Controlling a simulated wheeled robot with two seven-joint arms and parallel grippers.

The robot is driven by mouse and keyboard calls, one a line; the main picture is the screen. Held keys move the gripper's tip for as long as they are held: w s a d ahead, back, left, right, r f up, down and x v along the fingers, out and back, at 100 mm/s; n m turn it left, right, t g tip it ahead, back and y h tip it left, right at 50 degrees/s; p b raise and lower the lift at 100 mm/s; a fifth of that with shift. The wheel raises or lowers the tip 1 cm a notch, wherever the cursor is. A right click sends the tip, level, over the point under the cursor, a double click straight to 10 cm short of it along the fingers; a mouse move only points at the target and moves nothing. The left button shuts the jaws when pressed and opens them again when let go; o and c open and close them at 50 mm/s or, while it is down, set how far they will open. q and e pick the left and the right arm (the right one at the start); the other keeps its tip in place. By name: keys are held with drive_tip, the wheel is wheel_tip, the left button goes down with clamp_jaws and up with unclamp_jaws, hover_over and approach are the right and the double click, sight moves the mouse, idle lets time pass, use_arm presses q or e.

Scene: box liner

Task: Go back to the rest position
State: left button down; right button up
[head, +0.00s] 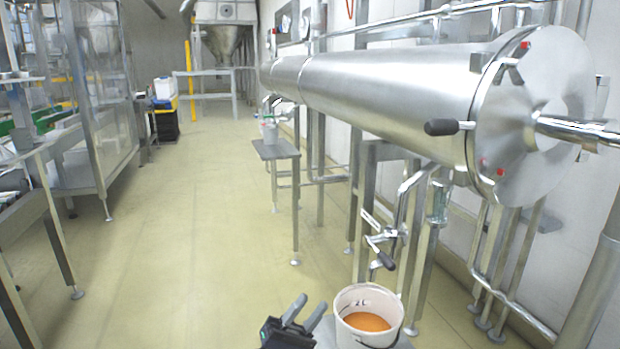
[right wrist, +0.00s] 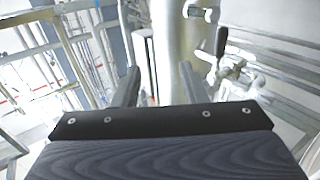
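My right gripper (head: 294,312) shows at the bottom of the head view, just left of a white bucket. Its two grey fingers stand apart with nothing between them. The right wrist view also shows the two fingers (right wrist: 158,88) spread apart and empty. My left gripper is in neither view.
The white bucket (head: 350,337) holds orange contents and stands below a valve (head: 384,240) on the pipework. A large steel cylinder (head: 390,92) runs along the right wall. A small steel table (head: 275,150) stands farther back. The floor (head: 190,240) at the middle left is clear.

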drive_tip(key=s+d+f+m+g+y, duration=0.15)
drive_tip(key=d+g+y, duration=0.4)
drive_tip(key=d, duration=0.85)
drive_tip(key=s+d+m+g+y, duration=0.15)
drive_tip(key=d+g+y, duration=0.4)
drive_tip(key=d, duration=0.85)
drive_tip(key=s+d+f+g+y, duration=0.1)
drive_tip(key=s+d+f+y, duration=0.2)
drive_tip(key=s+y, duration=0.25)
drive_tip(key=s+d+f+g+y, duration=0.2)
drive_tip(key=s+d+y, duration=0.15)
drive_tip(key=s, duration=0.35)
drive_tip(key=s+a+r+m+t+y, duration=0.35)
drive_tip(key=s+a+t+y, duration=0.7)
drive_tip(key=s+a, duration=0.4)
wheel_tip(320, 180, up, 31)
drive_tip(key=s+d+p, duration=0.1)
drive_tip(key=p, duration=2.9)
drive_tip(key=shift+d+g, duration=0.3)
drive_tip(key=shift+g, duration=0.15)
